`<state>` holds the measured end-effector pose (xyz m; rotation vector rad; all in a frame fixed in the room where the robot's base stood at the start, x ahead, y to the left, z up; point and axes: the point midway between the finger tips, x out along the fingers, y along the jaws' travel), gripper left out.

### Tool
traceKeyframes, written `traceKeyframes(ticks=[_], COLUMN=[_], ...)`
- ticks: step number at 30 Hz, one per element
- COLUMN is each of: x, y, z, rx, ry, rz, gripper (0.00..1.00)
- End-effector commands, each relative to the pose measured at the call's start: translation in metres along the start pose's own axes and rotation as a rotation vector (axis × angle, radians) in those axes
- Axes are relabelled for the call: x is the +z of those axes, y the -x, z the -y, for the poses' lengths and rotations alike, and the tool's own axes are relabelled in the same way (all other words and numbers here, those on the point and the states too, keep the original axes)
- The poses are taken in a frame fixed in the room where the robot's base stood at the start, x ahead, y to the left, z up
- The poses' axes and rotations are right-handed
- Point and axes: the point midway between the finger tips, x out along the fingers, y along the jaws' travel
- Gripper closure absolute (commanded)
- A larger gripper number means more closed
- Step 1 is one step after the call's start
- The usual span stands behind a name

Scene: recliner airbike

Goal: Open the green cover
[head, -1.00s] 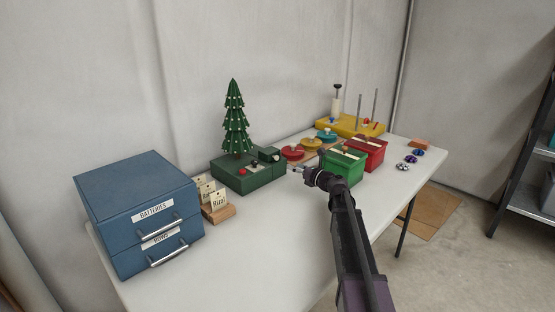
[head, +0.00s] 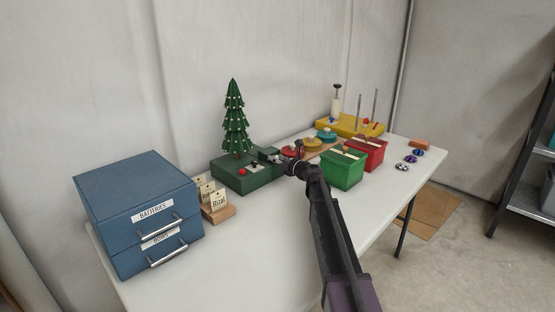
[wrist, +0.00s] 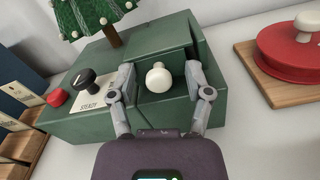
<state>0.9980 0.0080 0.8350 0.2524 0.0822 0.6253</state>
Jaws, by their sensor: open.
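The green cover (wrist: 168,98) is on the right part of the green tree base (wrist: 75,122). It has a round cream knob (wrist: 158,77) on its front. A raised green block stands just behind the knob. My gripper (wrist: 161,82) is open, with one finger on each side of the knob; I cannot tell if either touches it. In the head view my gripper (head: 280,157) is at the right end of the tree base (head: 240,180), and my arm hides part of that end.
A red button (wrist: 56,97) and a dark switch knob (wrist: 86,79) sit left on the base, below the tree (head: 236,120). A red round lid (wrist: 290,52) on a wooden board is close right. A green bin (head: 342,172) and blue drawers (head: 135,205) flank the area.

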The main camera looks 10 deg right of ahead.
Motion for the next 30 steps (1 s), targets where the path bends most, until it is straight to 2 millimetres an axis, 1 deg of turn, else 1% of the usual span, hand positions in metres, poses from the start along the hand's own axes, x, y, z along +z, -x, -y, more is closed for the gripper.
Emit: traceKeyframes(ticks=[4, 5, 6, 8, 9, 11, 12, 14, 15, 23, 30], x=[0.0, 0.0, 0.0, 0.0, 0.0, 0.0, 0.0, 0.0, 0.001, 0.001, 0.004], y=[0.0, 0.0, 0.0, 0.0, 0.0, 0.0, 0.0, 0.0, 0.003, -0.001, -0.005], z=[0.0, 0.0, 0.0, 0.0, 0.0, 0.0, 0.0, 0.0, 0.004, -0.001, -0.007], rx=[0.0, 0.0, 0.0, 0.0, 0.0, 0.0, 0.0, 0.0, -0.002, -0.001, 0.006], ry=[0.0, 0.0, 0.0, 0.0, 0.0, 0.0, 0.0, 0.0, 0.0, -0.02, -0.108], rz=[0.0, 0.0, 0.0, 0.0, 0.0, 0.0, 0.0, 0.0, 0.001, 0.001, -0.001], gripper=[0.35, 0.38, 0.5, 0.68, 0.8, 0.98, 1.0, 1.0, 1.0, 1.0, 1.0])
